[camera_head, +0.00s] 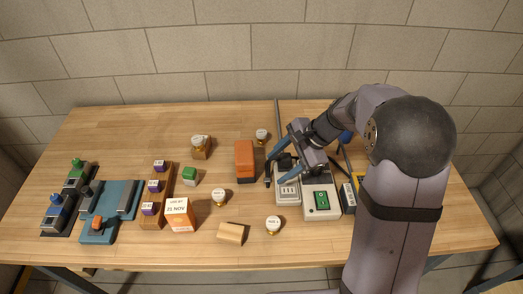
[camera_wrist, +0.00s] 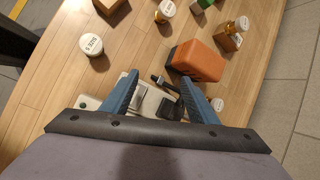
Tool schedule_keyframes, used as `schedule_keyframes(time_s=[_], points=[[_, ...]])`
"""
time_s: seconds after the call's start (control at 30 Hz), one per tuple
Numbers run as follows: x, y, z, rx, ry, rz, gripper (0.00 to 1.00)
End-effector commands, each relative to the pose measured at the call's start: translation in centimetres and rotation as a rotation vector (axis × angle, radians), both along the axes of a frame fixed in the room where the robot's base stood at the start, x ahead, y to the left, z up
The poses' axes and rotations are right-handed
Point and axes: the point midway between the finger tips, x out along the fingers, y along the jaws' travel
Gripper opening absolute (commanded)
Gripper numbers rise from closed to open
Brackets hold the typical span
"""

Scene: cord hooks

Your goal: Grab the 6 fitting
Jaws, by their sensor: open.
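Several small round white-capped fittings with amber bodies stand on the table; I cannot read which one bears a 6. In the head view one (camera_head: 274,223) is at the front, one (camera_head: 218,196) is mid-table, one (camera_head: 261,135) is at the back, and one (camera_head: 198,140) is by a wooden block. The wrist view shows a labelled white cap (camera_wrist: 91,44) and amber-bodied ones (camera_wrist: 165,12). My gripper (camera_head: 278,168) is open over a light grey device (camera_head: 288,193). In the wrist view its fingers (camera_wrist: 160,78) straddle a dark part of the device, with nothing clearly held.
An orange block (camera_head: 245,160) stands left of my gripper. A white box with a green switch (camera_head: 321,202) is close on the right. A wooden rack with purple cubes (camera_head: 153,187), an orange-white date box (camera_head: 179,214) and a blue fixture (camera_head: 110,208) are farther left.

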Motion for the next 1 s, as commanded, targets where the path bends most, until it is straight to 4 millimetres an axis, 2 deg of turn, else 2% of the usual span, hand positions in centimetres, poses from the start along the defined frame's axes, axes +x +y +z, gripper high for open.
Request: schedule_keyframes(time_s=[0.03,0.2,0.3,0.4,0.6,0.77,1.0], points=[[3.0,0.2,-3.1,0.083,0.028,-0.118,0.54],[11.7,0.6,-5.9,0.375,0.117,-0.459,0.54],[15.3,0.2,-6.7,0.517,0.162,-0.591,0.54],[17.7,-0.2,-7.1,0.622,0.195,-0.675,0.54],[19.9,-0.8,-7.1,0.725,0.229,-0.750,0.54],[20.2,-0.7,-6.9,0.738,0.233,-0.757,0.54],[20.9,0.6,-7.6,0.735,0.234,-0.754,0.54]])
